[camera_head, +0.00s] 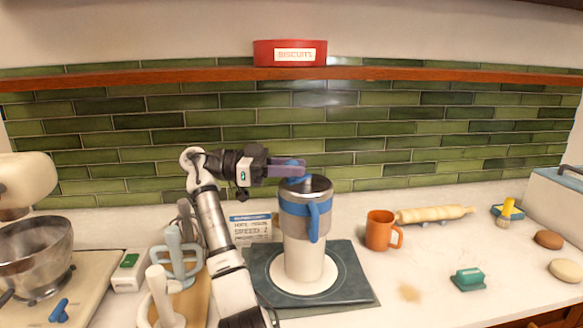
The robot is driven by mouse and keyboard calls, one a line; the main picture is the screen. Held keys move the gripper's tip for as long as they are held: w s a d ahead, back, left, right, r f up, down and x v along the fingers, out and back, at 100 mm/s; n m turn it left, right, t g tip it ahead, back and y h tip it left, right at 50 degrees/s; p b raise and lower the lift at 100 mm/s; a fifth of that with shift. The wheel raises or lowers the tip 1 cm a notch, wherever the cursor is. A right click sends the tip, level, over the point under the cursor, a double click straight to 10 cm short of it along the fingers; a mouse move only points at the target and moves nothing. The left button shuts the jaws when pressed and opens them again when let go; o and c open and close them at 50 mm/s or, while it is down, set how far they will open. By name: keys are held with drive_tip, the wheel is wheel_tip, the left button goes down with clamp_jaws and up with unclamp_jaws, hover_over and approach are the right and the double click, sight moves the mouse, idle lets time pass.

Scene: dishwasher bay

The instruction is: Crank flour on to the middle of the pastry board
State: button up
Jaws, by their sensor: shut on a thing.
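A metal flour sifter (295,228) with a blue band and a blue side handle (314,222) is upright above the dark pastry board (356,290). A pale column (303,262) shows below its band and meets a round white patch (327,278) around the middle of the board; I cannot tell whether the column is flour or a solid body. My gripper (291,168) reaches in from the left, its purple fingers shut on the blue crank knob (293,180) at the sifter's top left rim. The fingers partly hide the knob and crank.
An orange mug (381,230) and a rolling pin (434,214) are to the right. A printed card (250,228) stands behind the board. A utensil rack (181,252) and mixer bowl (36,252) are to the left.

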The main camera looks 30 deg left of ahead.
drive_tip(key=o, duration=0.9)
drive_tip(key=shift+o, duration=0.2)
drive_tip(key=shift+a, duration=0.1)
drive_tip(key=p+v, duration=0.7)
drive_tip(key=v, duration=0.4)
drive_tip(key=shift+a, duration=0.35)
drive_tip(key=shift+s, duration=0.15)
